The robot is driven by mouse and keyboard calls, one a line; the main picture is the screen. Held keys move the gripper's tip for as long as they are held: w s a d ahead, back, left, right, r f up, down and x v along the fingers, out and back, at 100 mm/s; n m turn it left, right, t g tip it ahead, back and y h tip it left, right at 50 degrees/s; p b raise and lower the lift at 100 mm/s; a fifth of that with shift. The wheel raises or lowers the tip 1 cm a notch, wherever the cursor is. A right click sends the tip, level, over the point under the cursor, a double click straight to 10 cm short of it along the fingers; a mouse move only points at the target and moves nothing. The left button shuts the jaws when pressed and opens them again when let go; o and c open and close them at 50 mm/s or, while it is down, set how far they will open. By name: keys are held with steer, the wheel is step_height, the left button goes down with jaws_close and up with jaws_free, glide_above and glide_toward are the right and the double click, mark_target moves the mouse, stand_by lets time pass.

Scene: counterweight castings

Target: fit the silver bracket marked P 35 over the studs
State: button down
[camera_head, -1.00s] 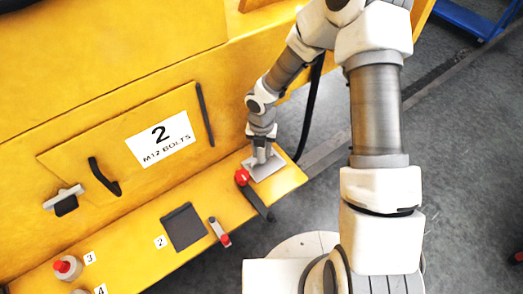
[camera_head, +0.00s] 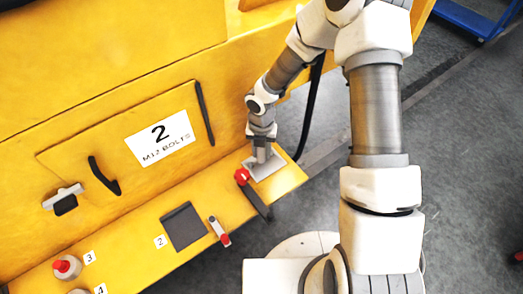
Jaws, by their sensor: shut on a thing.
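My gripper (camera_head: 261,156) points down at the right end of the yellow ledge (camera_head: 288,178), shut on a flat silver plate, which looks like the bracket (camera_head: 268,170). The plate lies at or just above the ledge top; I cannot tell whether it touches. Its marking P 35 cannot be read at this size. No studs can be made out; the plate and gripper cover that part of the ledge.
A red-knobbed dark lever (camera_head: 255,195) is close to the plate's left front. Further left on the ledge are a red-and-grey tool (camera_head: 219,231), a dark square pad (camera_head: 184,227) and a red-topped container (camera_head: 67,267). A yellow wall with a label (camera_head: 160,139) rises behind.

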steer(key=shift+c, duration=2.3)
jaws_free()
step_height(320, 180, up, 25)
steer(key=p, duration=0.7)
steer(key=shift+r+p, duration=0.2)
steer(key=shift+p, duration=0.2)
